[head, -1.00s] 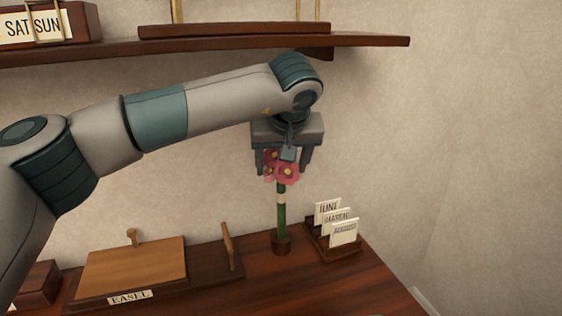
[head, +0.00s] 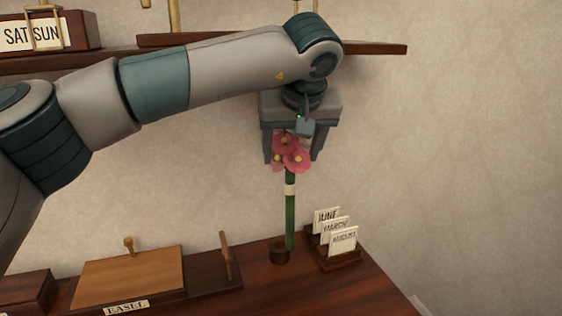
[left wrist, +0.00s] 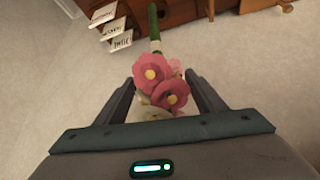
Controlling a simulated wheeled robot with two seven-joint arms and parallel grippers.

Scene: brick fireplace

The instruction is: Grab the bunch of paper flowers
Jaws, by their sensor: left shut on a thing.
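The bunch of paper flowers (head: 290,155) has pink blooms with yellow centres and a green stem with a pale band. My left gripper (head: 290,160) points down from above and is shut on the bunch around the blooms. The stem hangs nearly upright, its lower end close to the small round brown holder (head: 279,257) on the desk; I cannot tell whether it is wholly clear of it. In the left wrist view the blooms (left wrist: 160,85) lie between the two fingers. My right gripper is not in view.
A card rack (head: 340,258) with month cards stands just right of the holder. A wooden board labelled EASEL (head: 130,280) lies to the left on the desk (head: 330,295). A wall shelf (head: 385,48) runs behind and above my arm.

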